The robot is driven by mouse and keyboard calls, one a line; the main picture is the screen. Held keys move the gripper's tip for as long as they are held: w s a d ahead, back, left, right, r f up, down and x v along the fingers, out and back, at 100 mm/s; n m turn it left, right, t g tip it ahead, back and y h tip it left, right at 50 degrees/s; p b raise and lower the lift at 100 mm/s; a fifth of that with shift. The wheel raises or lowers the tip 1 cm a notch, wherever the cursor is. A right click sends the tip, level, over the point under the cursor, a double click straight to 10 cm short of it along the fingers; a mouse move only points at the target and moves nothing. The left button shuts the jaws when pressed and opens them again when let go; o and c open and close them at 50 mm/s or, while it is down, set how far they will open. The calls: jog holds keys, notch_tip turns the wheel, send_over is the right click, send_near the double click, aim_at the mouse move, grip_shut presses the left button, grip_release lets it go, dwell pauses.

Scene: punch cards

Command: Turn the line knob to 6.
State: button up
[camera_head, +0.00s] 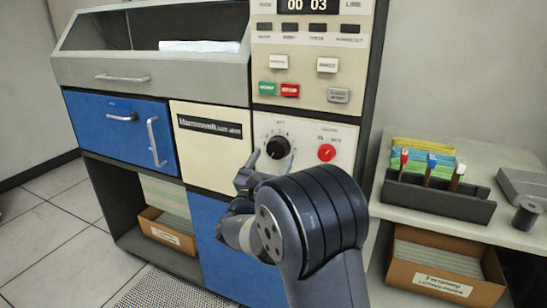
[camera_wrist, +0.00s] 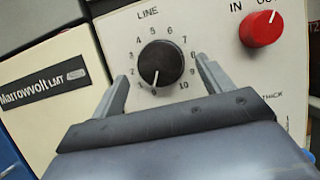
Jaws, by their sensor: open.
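The line knob (camera_wrist: 161,62) is a round black dial on a cream panel under the word LINE, ringed by printed numbers. Its white pointer line points down and slightly left, at the low end of the scale; the 6 is at the upper right of the ring. The knob also shows in the head view (camera_head: 277,148). My gripper (camera_wrist: 162,68) is open, with one finger to the left of the knob and one to the right, below its middle in the picture. Gaps show beside the knob; depth to the panel is unclear. The head view shows my gripper (camera_head: 272,158) in front of the knob.
A red knob (camera_wrist: 262,28) marked IN and OUT sits close to the right. Above are green (camera_head: 268,89) and red buttons (camera_head: 290,90) and a display reading 00 03 (camera_head: 305,5). A side table (camera_head: 450,220) with a card rack (camera_head: 437,197) stands at the right.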

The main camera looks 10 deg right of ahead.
jog(key=shift+x, duration=0.95)
jog(key=c, duration=1)
